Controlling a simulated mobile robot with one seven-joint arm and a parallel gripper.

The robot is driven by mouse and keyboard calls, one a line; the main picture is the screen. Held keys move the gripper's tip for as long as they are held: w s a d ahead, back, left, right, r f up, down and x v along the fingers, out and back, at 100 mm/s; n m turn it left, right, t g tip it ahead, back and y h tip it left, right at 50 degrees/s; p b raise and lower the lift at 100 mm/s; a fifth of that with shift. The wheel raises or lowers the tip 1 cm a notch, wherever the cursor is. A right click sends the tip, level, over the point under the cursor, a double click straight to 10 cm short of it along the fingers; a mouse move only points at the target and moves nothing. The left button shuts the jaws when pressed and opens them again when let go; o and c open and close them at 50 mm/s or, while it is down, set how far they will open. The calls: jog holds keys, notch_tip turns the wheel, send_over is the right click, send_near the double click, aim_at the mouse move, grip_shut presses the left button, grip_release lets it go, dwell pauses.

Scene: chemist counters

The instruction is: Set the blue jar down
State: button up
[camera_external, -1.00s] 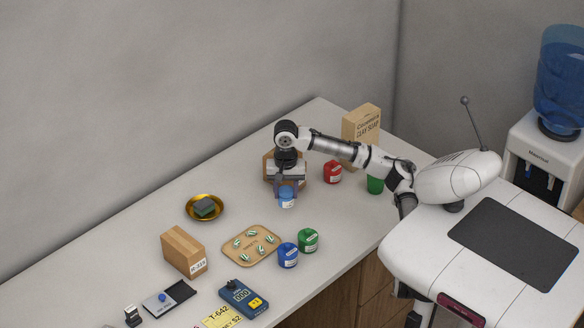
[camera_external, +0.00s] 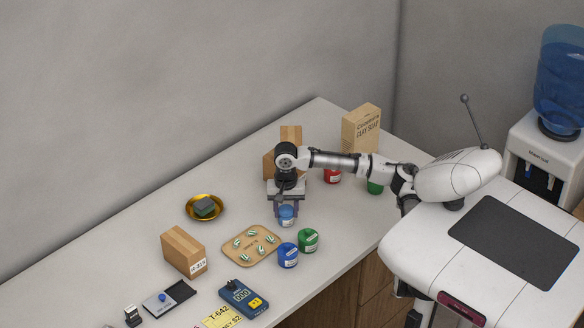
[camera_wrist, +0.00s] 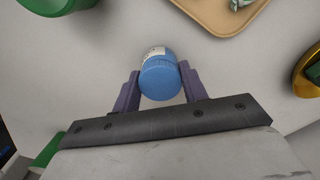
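The light blue jar (camera_external: 286,217) is between the two fingers of my gripper (camera_external: 286,209), which points down over the middle of the counter. In the wrist view the jar (camera_wrist: 160,77) fills the gap, with a purple finger of my gripper (camera_wrist: 159,72) against each side. My gripper is shut on it. The jar is at or just above the counter (camera_external: 335,245); I cannot tell whether its base touches. A second, darker blue jar (camera_external: 288,256) stands on the counter nearer the front edge.
A green jar (camera_external: 308,241) stands beside the darker blue jar. A tan tray (camera_external: 233,259) with striped pieces lies to the lower left. A gold dish (camera_external: 190,208) is to the left. A red jar (camera_external: 333,177), another green jar (camera_external: 375,187) and cardboard boxes (camera_external: 291,136) stand behind.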

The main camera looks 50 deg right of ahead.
aim_at(286, 209)
jog(key=o, duration=0.4)
jog(key=shift+c, duration=0.2)
jog(key=shift+r, duration=0.1)
notch_tip(286, 209, up, 12)
jog(key=shift+r+b, duration=0.15)
jog(key=shift+b, duration=0.2)
